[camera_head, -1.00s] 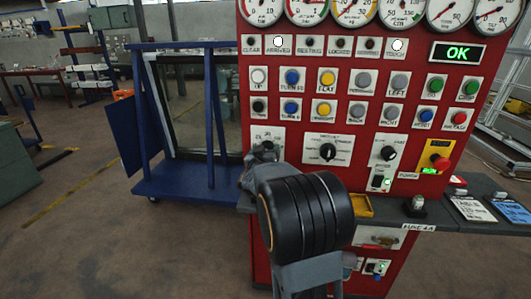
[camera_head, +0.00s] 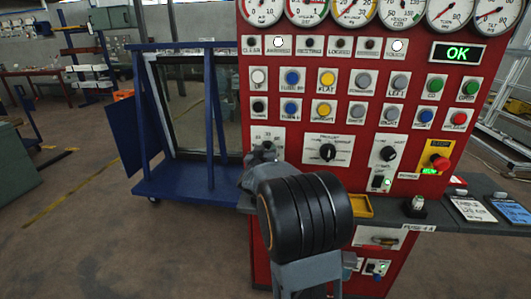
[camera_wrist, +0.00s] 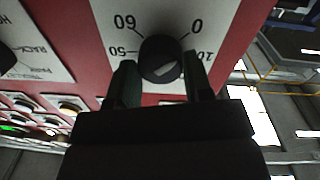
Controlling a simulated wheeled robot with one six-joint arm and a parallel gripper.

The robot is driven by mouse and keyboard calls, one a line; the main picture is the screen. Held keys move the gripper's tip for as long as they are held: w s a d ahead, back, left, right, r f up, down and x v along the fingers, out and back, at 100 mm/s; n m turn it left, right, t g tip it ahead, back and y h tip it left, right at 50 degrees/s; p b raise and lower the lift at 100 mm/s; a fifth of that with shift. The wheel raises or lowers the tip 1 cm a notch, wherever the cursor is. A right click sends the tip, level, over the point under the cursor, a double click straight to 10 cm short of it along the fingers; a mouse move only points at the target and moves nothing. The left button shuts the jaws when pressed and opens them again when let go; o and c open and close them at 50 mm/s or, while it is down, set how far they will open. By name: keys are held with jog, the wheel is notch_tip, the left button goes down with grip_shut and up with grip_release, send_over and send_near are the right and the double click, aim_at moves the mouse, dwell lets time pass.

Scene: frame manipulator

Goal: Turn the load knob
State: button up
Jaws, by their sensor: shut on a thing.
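The load knob (camera_wrist: 160,58) is a round black knob on a white scale plate (camera_wrist: 125,12), seen close in the wrist view. Numbers such as 60, 50, 0 and 10 show around it. A pale pointer line on the knob slants toward the lower left to upper right. My gripper (camera_wrist: 162,80) is shut on the knob, one dark finger on each side. In the head view the knob is hidden behind my arm, and only the top of its plate (camera_head: 267,136) shows.
The red panel (camera_head: 300,95) carries gauges, several coloured buttons, a black selector knob (camera_head: 327,152) and a red emergency button (camera_head: 439,161). A dark shelf (camera_head: 460,220) juts out below. A blue cart (camera_head: 185,178) stands to the left, with open floor beyond it.

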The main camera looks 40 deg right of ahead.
jog(key=m+y+b, duration=0.1)
jog(key=m+b, duration=1.4)
jog(key=m, duration=1)
jog(key=shift+m, duration=0.4)
jog(key=shift+r, duration=0.1)
dwell(0.5)
jog(key=o, duration=0.9)
jog(key=shift+s, duration=0.1)
jog(key=p+v, duration=0.2)
jog(key=v, duration=1.1)
jog(key=shift+s+a, duration=0.1)
jog(key=shift+s, duration=0.25)
